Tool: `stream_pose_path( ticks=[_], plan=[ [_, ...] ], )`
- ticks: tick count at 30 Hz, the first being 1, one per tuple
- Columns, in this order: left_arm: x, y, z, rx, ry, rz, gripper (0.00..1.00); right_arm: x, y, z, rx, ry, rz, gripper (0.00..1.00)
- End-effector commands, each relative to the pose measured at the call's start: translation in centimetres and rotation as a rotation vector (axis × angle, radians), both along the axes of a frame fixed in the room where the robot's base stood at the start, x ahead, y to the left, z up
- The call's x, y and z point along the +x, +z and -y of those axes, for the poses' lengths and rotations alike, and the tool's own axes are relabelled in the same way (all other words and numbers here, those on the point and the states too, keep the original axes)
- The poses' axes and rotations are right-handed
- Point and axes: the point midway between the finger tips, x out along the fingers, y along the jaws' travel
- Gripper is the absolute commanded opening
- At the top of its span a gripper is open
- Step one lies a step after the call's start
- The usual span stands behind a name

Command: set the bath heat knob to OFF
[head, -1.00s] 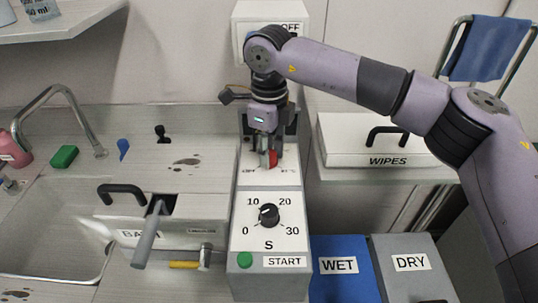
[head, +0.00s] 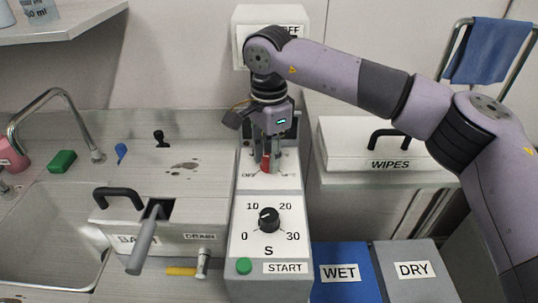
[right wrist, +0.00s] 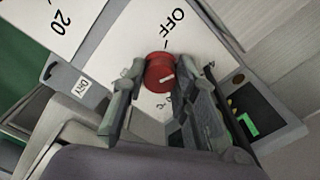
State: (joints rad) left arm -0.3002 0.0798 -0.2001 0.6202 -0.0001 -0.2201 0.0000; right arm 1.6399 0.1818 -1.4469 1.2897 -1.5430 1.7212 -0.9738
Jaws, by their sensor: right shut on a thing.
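The red bath heat knob (head: 266,162) sits on the sloped white panel (head: 290,184) of the control box, between an OFF label on its left and a partly hidden temperature label on its right. My right gripper (head: 268,160) comes down from above and is shut on the knob. In the right wrist view the round red knob (right wrist: 157,66) lies between the fingertips of the gripper (right wrist: 157,82). Its white mark points to the right, not at the tick beside OFF (right wrist: 172,20). The fingers hide part of the other label. My left gripper is not in view.
Below the knob are a black timer dial (head: 269,220) and a green START button (head: 244,265). The bath lid with a black handle (head: 118,196) is left, the WIPES box (head: 350,150) right.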

Motion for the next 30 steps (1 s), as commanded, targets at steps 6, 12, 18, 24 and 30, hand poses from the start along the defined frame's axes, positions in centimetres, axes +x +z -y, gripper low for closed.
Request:
stream_pose_path(
  ticks=[6,12,18,24,30],
  plan=[
    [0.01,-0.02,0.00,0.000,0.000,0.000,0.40,0.11,0.26,-0.04,0.004,0.203,0.005,0.00],
    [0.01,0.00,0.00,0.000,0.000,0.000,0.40,0.11,0.28,-0.03,0.004,0.392,0.006,0.00],
    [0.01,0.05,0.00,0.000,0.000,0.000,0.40,0.09,0.28,-0.02,0.004,0.569,0.006,0.00],
    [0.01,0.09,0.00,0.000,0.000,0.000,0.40,0.09,0.29,0.00,0.003,0.712,0.006,0.00],
    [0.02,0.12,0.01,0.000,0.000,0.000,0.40,0.09,0.28,0.00,0.003,0.808,0.006,0.00]
  ],
)
